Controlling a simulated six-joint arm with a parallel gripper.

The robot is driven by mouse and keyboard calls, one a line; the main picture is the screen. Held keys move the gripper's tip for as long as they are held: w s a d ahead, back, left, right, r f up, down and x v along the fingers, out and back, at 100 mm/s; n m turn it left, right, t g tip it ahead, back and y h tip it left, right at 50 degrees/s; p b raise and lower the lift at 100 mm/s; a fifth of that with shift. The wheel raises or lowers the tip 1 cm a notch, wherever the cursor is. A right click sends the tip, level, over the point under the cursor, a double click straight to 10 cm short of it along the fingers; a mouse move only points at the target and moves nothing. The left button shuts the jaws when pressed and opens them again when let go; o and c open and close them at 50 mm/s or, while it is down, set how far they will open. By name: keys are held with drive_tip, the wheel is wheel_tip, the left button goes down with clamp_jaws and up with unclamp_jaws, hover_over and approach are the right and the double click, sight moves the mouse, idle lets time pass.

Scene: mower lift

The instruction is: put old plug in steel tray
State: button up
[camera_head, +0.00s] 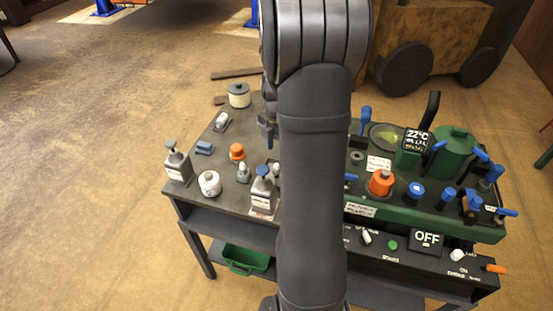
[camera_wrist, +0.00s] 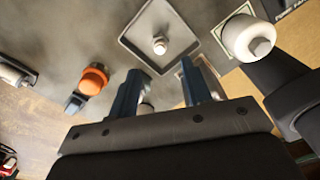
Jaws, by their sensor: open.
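In the wrist view, a square steel tray (camera_wrist: 128,40) with a raised rim lies beyond my fingertips. A small pale plug-like piece (camera_wrist: 160,45) stands inside it. My gripper (camera_wrist: 162,78) is open, its two dark blue fingers apart. Another small pale piece (camera_wrist: 146,108) shows low between the fingers, partly hidden by my gripper body; I cannot tell whether it is a plug, and nothing is visibly clamped. In the head view my gripper (camera_head: 266,125) hangs over the bench, largely hidden by my arm. Which piece is the old plug cannot be told.
A cream canister (camera_head: 239,95) is at the back. The green machine (camera_head: 400,205) with blue levers fills the right.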

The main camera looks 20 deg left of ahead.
drive_tip(key=shift+r, duration=1.95)
wheel_tip(320, 180, up, 20)
idle(0.5)
drive_tip(key=shift+d, duration=0.1)
drive_tip(key=d, duration=1.7)
drive_tip(key=shift+w, duration=0.3)
